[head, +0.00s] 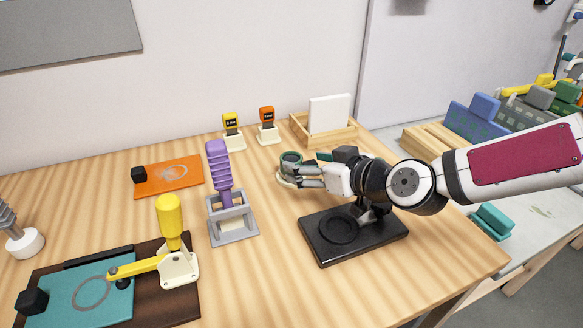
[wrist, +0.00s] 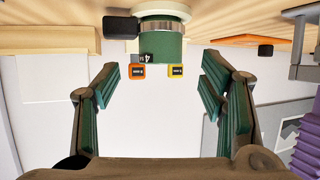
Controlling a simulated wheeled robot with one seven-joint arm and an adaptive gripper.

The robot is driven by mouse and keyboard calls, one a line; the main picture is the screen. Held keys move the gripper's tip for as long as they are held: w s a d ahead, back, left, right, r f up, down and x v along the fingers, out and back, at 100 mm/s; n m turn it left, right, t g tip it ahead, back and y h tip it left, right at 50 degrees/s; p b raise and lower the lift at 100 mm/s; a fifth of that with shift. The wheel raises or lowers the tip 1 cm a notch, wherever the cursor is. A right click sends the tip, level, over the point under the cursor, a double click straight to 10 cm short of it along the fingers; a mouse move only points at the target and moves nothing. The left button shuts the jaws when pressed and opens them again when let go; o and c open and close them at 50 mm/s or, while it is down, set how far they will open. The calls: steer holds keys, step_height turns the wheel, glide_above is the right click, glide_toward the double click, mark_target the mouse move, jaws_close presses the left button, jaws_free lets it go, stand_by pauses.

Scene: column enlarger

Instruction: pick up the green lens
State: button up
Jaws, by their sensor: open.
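The green lens (head: 291,157) is a short green cylinder on the table, behind the black base plate. In the wrist view the green lens (wrist: 163,48) shows a silver ring and a wide cream disc at one end, and the view is upside down. My gripper (head: 306,176) reaches in from the right, low over the table, and partly hides the lens. In the wrist view my gripper (wrist: 158,76) has its two green-padded fingers well apart. The lens lies between their lines, just beyond the tips, with a gap on both sides. Nothing is held.
A black base plate (head: 385,236) with a round recess lies below my arm. A purple-handled stand (head: 248,227) is left of the lens. Yellow (head: 230,120) and orange (head: 267,115) timers and a wooden tray (head: 304,137) stand behind. Bare table lies left of my gripper.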

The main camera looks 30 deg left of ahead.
mark_target(292, 157)
steer(key=shift+r+x, duration=0.2)
steer(key=shift+x, duration=1.35)
steer(key=shift+r+x, duration=0.2)
steer(key=shift+x, duration=1.4)
steer(key=shift+a, duration=0.15)
steer(key=c, duration=1.4)
